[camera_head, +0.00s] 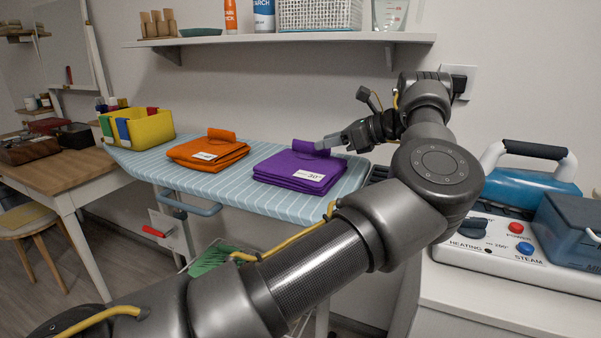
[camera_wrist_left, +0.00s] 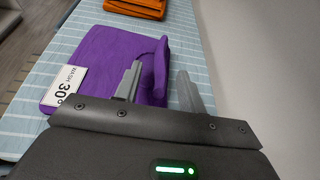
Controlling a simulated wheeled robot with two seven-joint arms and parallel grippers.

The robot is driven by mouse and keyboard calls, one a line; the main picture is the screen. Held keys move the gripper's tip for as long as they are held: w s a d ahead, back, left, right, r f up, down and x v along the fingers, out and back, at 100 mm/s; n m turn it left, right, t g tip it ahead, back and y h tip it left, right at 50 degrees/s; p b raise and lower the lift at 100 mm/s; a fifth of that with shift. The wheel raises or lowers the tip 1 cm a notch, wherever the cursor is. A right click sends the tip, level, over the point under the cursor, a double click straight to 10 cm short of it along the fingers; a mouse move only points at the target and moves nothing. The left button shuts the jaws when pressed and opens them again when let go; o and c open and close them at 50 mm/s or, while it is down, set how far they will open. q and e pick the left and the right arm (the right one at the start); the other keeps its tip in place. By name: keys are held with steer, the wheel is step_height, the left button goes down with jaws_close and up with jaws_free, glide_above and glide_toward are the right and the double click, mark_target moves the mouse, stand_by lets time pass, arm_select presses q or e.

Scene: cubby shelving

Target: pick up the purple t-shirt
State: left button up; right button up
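The purple t-shirt (camera_head: 298,167) lies folded on the ironing board, with a white label on its front and a raised rolled flap along its back edge. In the left wrist view the t-shirt (camera_wrist_left: 98,62) fills the middle left, its label reading "WASH 30°". My left gripper (camera_head: 322,144) is at the flap, on the right side of the t-shirt. In the wrist view the left gripper (camera_wrist_left: 160,72) has its fingers apart, with the flap between them. I cannot tell whether either finger touches the cloth. My right gripper is not in view.
An orange folded garment (camera_head: 208,150) lies left of the t-shirt on the striped ironing board (camera_head: 190,185). A yellow bin (camera_head: 150,131) stands at its far left end. A wall shelf (camera_head: 300,38) hangs above. A steam station (camera_head: 500,242) stands at right.

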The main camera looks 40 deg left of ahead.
mark_target(311, 142)
arm_select(q)
steer(key=shift+x, duration=2.85)
steer(key=shift+w+a+r, duration=0.1)
jaws_close()
